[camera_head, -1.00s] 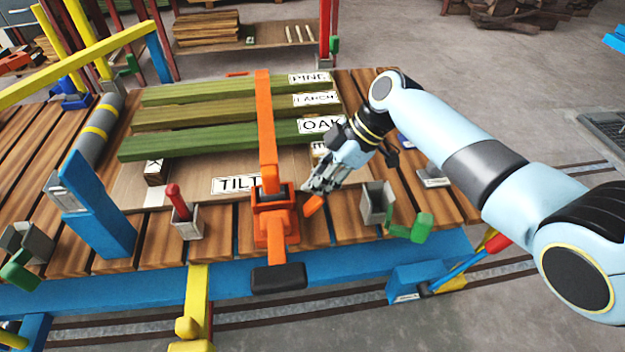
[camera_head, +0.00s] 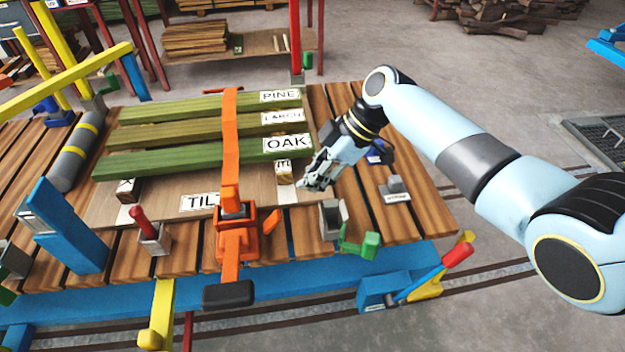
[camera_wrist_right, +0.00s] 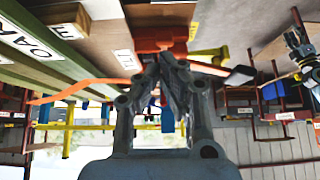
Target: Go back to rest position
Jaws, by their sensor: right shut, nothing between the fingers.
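My right gripper (camera_head: 316,184) is over the right part of the slatted table, close to the label end of the green boards. It is shut and empty, and it also shows in the right wrist view (camera_wrist_right: 172,58) with its fingers together. The light blue right arm comes in from the right side. An orange strap (camera_head: 231,150) crosses the boards and runs to an orange ratchet (camera_head: 237,235) at the table's front. My left gripper does not show in the head view.
Boards labelled PINE (camera_head: 210,107), LARCH (camera_head: 190,130) and OAK (camera_head: 200,156) lie on the table (camera_head: 420,215). A grey bracket (camera_head: 333,218) with a green handle (camera_head: 370,246) stands near the gripper. A blue post (camera_head: 65,225) rises at left.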

